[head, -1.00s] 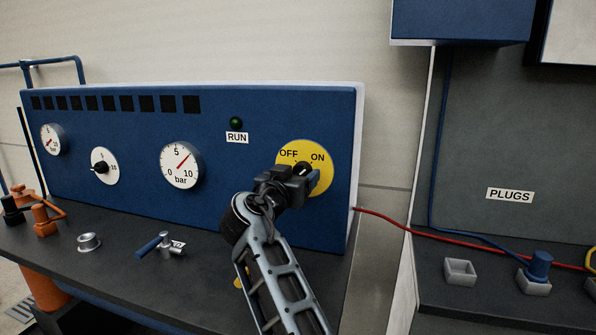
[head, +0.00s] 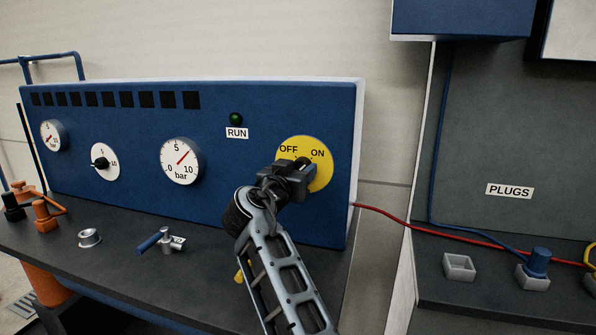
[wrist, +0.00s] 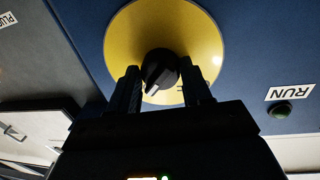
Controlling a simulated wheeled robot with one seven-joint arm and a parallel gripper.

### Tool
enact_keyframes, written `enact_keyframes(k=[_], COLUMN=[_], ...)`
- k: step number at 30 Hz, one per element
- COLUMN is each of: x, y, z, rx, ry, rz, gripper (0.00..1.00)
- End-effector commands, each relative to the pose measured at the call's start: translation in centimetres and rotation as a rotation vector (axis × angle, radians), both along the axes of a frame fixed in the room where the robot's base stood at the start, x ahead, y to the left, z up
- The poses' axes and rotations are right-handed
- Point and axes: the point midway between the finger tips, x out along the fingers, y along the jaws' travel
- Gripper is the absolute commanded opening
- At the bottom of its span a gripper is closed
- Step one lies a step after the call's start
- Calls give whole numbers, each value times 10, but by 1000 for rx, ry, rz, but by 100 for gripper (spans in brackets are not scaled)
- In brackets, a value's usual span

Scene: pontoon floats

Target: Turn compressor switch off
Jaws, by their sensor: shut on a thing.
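The compressor switch is a black knob (wrist: 160,70) on a round yellow plate (head: 318,150) marked OFF at upper left and ON at upper right, on a blue panel (head: 262,205). My gripper (head: 300,172) is at the knob, in front of the plate's lower part. In the wrist view my gripper (wrist: 163,88) has one finger on each side of the knob and is shut on it. That view is upside down; the knob's white mark points towards the panel's top, leaning slightly to the ON side. My gripper hides most of the knob in the head view.
A dark green lamp (head: 236,119) sits above the RUN label (head: 237,133). A pressure gauge (head: 181,161) is to the left. A blue-handled valve (head: 163,240) and a metal ring (head: 89,238) lie on the bench below. A red hose (head: 430,227) runs right.

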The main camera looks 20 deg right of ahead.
Motion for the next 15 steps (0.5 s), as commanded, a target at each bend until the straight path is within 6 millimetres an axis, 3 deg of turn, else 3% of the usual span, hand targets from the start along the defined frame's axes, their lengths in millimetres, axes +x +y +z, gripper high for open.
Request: enact_keyframes(k=[15], x=[1], y=[3], z=[-4], rx=[-189], ry=[136], rz=[6], gripper=[18])
